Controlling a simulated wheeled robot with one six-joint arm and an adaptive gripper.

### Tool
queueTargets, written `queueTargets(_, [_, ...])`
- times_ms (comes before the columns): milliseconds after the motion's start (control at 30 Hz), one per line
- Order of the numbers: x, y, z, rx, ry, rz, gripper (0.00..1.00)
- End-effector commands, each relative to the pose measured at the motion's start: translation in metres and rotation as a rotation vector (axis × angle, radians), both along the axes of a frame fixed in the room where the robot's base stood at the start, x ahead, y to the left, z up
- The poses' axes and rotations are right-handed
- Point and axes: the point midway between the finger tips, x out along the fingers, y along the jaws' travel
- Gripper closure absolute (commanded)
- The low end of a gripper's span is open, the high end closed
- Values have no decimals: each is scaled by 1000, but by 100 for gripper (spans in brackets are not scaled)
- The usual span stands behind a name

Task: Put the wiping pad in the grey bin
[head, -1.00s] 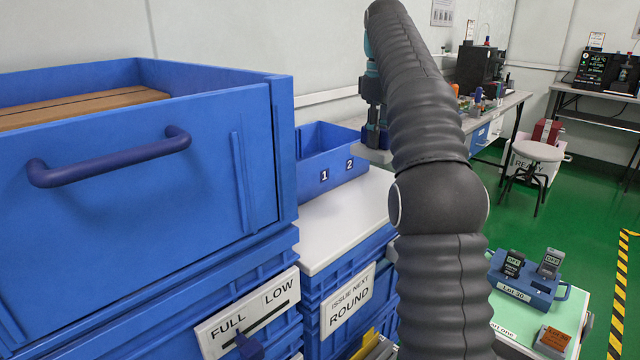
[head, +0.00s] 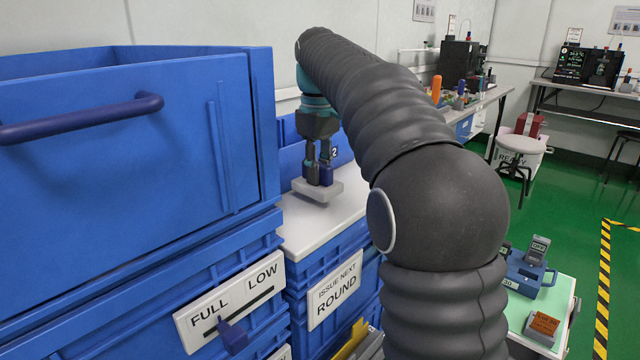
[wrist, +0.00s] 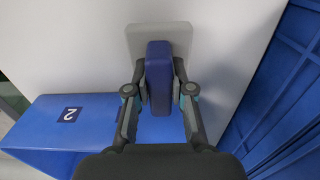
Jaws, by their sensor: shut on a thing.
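The wiping pad (head: 318,191) is a light grey slab with a dark blue grip block on top. My gripper (head: 320,170) is shut on that blue block, pointing down with the pad below it. The pad is over the white top beside the blue drawer; whether it touches that top I cannot tell. In the wrist view, the blue block (wrist: 158,75) sits between the fingers of my gripper (wrist: 159,88), and the grey slab (wrist: 150,32) shows beyond it. I cannot make out a grey bin in either view.
A blue bin marked 2 (head: 290,160) stands behind the gripper, partly hidden. The large blue drawer (head: 120,170) rises at the left. A pale green table (head: 565,290) with a blue tester rack (head: 528,275) stands at the lower right.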

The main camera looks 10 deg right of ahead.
Motion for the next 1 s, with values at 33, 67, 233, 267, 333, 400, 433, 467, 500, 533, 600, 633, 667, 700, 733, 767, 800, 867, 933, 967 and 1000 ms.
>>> queueTargets(33, [-1,0,-10,0,2,0,100])
queueTargets(67, [-1,0,-13,0,1,0,100])
queueTargets(233, [-1,0,-22,1,-1,0,100])
queueTargets(267, [0,0,-22,1,-1,0,100])
queueTargets(333, [0,0,-21,0,-1,0,100])
queueTargets(400, [0,0,-21,1,-1,0,100])
queueTargets(433, [0,0,-21,1,-1,0,100])
queueTargets(467, [0,-1,-22,0,0,0,100])
queueTargets(500, [0,-1,-23,0,0,0,100])
queueTargets(533, [0,-1,-24,0,0,0,100])
queueTargets(600, [0,-1,-24,0,0,0,71])
queueTargets(633, [0,-1,-24,0,0,0,63])
queueTargets(667, [0,-1,-24,0,0,0,56])
queueTargets(700, [0,-1,-24,0,0,0,53])
queueTargets(733, [0,-1,-24,0,0,0,53])
queueTargets(767, [0,-1,-24,0,0,-1,53])
queueTargets(800, [0,-1,-24,0,0,-1,53])
queueTargets(867, [0,-1,-24,0,0,-1,53])
queueTargets(933, [0,-1,-24,0,0,-1,53])
queueTargets(967, [0,-1,-24,0,0,-1,53])
queueTargets(1000, [0,-1,-22,0,0,0,53])
